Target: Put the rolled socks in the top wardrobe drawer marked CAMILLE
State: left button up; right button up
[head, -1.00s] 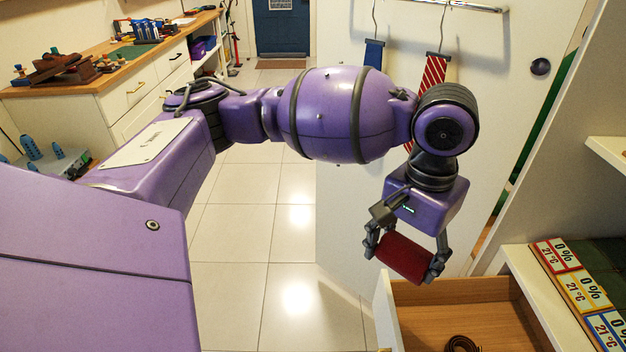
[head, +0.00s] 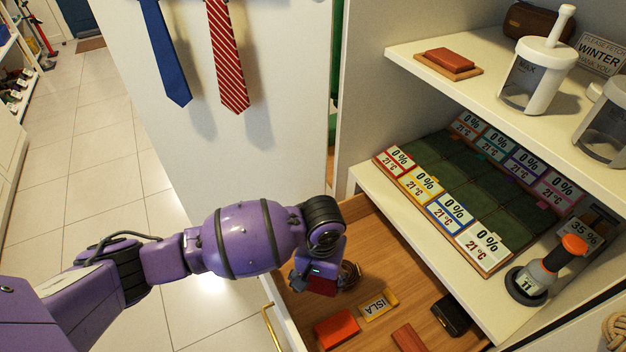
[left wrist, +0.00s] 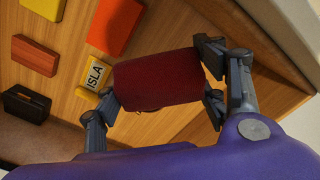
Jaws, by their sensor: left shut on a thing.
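The rolled socks, a dark red roll (head: 322,287), are in the jaws of my left gripper (head: 318,280), which is shut on them. In the left wrist view the roll (left wrist: 158,80) lies across between the two fingers (left wrist: 160,88). The gripper is over the open wooden drawer (head: 385,262); the height above its floor is hard to tell. A tag reading ISLA (head: 378,305) lies in this drawer and also shows in the left wrist view (left wrist: 95,74). I see no CAMILLE mark. My right gripper is out of view.
The drawer holds a coiled belt (head: 350,276), an orange-red block (head: 337,329), a brown block (head: 408,338) and a black case (head: 452,316). Its white front has a brass handle (head: 271,327).

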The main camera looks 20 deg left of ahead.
pick_arm(q)
jog(key=b, duration=0.1)
send_over(320, 300)
notch_tip(320, 300, down, 5)
jog(key=shift+f, duration=0.15)
jog(key=shift+f+b, duration=0.3)
jog(key=shift+f, duration=0.3)
notch_tip(320, 300, down, 3)
jog(key=shift+b, duration=0.35)
jog(key=shift+r, duration=0.1)
jog(key=o, duration=1.1)
